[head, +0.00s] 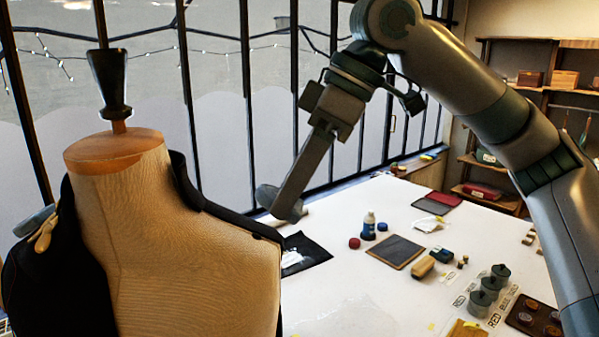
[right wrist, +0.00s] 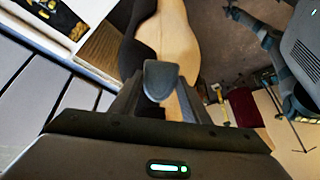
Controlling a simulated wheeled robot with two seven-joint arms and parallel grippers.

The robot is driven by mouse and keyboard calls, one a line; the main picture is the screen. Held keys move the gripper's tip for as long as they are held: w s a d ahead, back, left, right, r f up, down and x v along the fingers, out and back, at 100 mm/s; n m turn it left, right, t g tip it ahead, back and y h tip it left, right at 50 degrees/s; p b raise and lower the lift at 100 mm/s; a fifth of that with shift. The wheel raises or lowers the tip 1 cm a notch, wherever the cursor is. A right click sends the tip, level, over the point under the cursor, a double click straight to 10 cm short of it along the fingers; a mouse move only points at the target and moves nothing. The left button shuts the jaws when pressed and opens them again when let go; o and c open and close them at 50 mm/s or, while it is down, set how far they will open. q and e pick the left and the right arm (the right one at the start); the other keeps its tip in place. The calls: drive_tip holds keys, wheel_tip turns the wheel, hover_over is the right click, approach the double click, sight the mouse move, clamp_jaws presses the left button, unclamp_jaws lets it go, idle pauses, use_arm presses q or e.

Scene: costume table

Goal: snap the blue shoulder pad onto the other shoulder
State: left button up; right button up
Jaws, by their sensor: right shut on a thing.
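A dress form (head: 190,255) wears a black garment (head: 190,190) over its shoulders. One blue-grey shoulder pad (head: 36,219) sits on the shoulder at the picture's left, beside a gold-coloured piece (head: 46,234). My right gripper (head: 285,208) is shut on another blue-grey shoulder pad (head: 268,195), just above and right of the bare shoulder at the picture's right. The held pad also shows between the fingers in the right wrist view (right wrist: 160,80), with the dress form (right wrist: 178,40) beyond it. The pad looks apart from the shoulder. My left gripper is out of view.
The white table (head: 350,290) carries a black cloth (head: 305,255), a small bottle (head: 369,225), a dark board (head: 397,251), a wooden block (head: 423,267) and several grey lidded pots (head: 490,290). A barred window stands behind, shelves (head: 535,95) at the right.

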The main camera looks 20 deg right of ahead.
drive_tip(key=shift+x, duration=2)
drive_tip(key=shift+a+f, duration=0.3)
drive_tip(key=shift+f, duration=0.3)
idle(0.8)
drive_tip(key=o, duration=1.6)
drive_tip(key=shift+c, duration=0.2)
drive_tip(key=shift+r, duration=0.1)
drive_tip(key=shift+v, duration=3.95)
